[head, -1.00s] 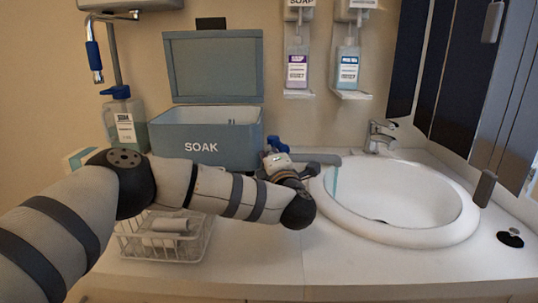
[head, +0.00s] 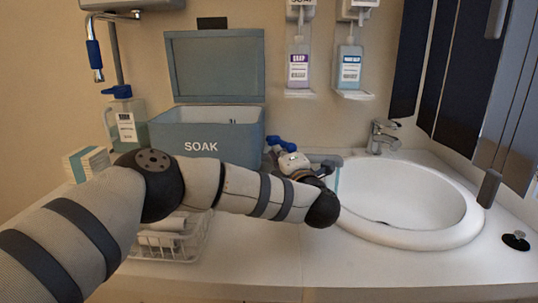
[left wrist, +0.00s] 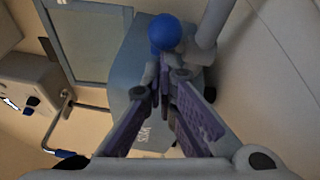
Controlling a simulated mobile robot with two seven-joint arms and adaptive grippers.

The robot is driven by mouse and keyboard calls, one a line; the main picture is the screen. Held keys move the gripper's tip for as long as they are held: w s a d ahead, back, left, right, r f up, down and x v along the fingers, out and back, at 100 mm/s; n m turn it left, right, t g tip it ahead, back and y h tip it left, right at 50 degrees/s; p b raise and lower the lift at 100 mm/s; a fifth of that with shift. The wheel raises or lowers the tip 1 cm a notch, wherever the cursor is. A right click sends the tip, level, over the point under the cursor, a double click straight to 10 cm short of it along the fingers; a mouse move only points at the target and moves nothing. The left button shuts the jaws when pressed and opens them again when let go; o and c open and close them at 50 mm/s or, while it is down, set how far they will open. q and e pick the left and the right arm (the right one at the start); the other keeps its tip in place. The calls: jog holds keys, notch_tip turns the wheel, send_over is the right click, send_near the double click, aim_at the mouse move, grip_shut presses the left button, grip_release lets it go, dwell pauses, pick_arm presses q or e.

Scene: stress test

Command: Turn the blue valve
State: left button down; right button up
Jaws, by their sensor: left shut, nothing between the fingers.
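The blue valve handle (head: 281,143) shows beside the right front corner of the soak box, partly behind my left gripper. In the left wrist view the rounded blue handle (left wrist: 165,33) sits beside a grey pipe (left wrist: 208,28). My left gripper (head: 290,162) is just in front of the valve, and its fingertips are hard to make out in the head view. In the left wrist view the fingers (left wrist: 164,72) are shut and empty, with the tips close below the blue handle. I cannot tell whether they touch it. My right gripper is not in view.
The open soak box (head: 203,140) stands behind my left forearm. A wire basket (head: 165,248) is below the arm. A sink (head: 440,238) with a tap (head: 383,137) is on the right. A jug (head: 128,123) stands at the left.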

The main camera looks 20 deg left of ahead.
pick_arm(q)
jog(key=shift+w+d, duration=0.4)
jog(key=shift+d, duration=0.15)
dwell(0.4)
